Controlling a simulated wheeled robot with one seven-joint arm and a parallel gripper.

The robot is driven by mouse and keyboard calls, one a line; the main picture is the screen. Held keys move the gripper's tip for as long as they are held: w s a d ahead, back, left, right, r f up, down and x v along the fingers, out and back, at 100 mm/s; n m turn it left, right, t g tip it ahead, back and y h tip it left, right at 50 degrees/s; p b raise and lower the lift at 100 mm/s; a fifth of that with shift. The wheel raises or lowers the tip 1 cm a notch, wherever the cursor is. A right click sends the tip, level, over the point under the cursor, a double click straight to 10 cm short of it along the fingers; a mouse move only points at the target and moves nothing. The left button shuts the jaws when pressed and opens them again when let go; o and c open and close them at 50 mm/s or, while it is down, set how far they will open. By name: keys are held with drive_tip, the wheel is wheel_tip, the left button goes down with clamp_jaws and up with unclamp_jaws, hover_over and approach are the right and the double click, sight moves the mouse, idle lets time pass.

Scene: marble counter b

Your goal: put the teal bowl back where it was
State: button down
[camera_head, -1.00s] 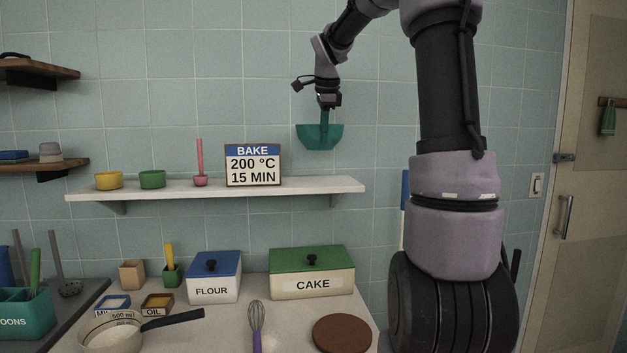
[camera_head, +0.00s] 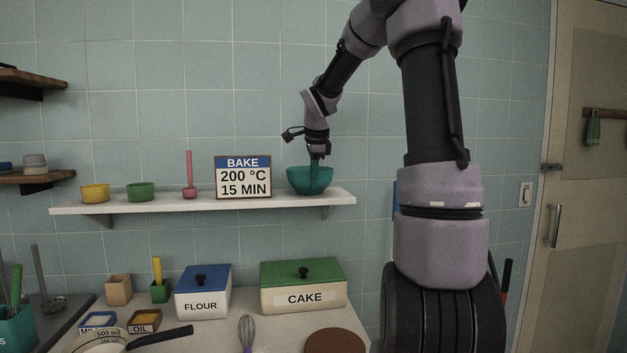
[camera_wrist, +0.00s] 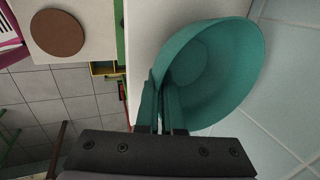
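The teal bowl (camera_head: 310,181) is upright at the right end of the white wall shelf (camera_head: 150,206), right of the BAKE sign. Its base looks level with the shelf top; I cannot tell for sure whether it bears on it. My gripper (camera_head: 315,160) comes down from above onto the bowl's rim. In the wrist view the bowl (camera_wrist: 215,75) fills the upper right, and the fingers of my gripper (camera_wrist: 160,100) are closed together on the near rim wall.
Left of the bowl on the shelf stand the BAKE sign (camera_head: 243,177), a pink cup with a tall handle (camera_head: 189,190), a green bowl (camera_head: 140,192) and a yellow bowl (camera_head: 95,193). Below are the FLOUR box (camera_head: 203,294) and the CAKE box (camera_head: 303,288).

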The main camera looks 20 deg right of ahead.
drive_tip(key=c, duration=1.1)
unclamp_jaws()
drive_tip(key=shift+f, duration=0.1)
drive_tip(key=shift+o, duration=0.2)
drive_tip(key=d+v, duration=0.1)
drive_tip(key=v, duration=1.1)
drive_tip(key=s+a+f+n+t+y, duration=0.1)
drive_tip(key=s+a+f+n, duration=0.1)
drive_tip(key=s+n, duration=0.3)
drive_tip(key=s+a+f+n+t+y, duration=0.1)
drive_tip(key=s+a+n, duration=0.3)
drive_tip(key=s, duration=0.7)
drive_tip(key=s+a+f+n+t+y, duration=0.1)
drive_tip(key=s+a+f+n, duration=0.2)
drive_tip(key=s+n, duration=0.4)
drive_tip(key=shift+s, duration=1.05)
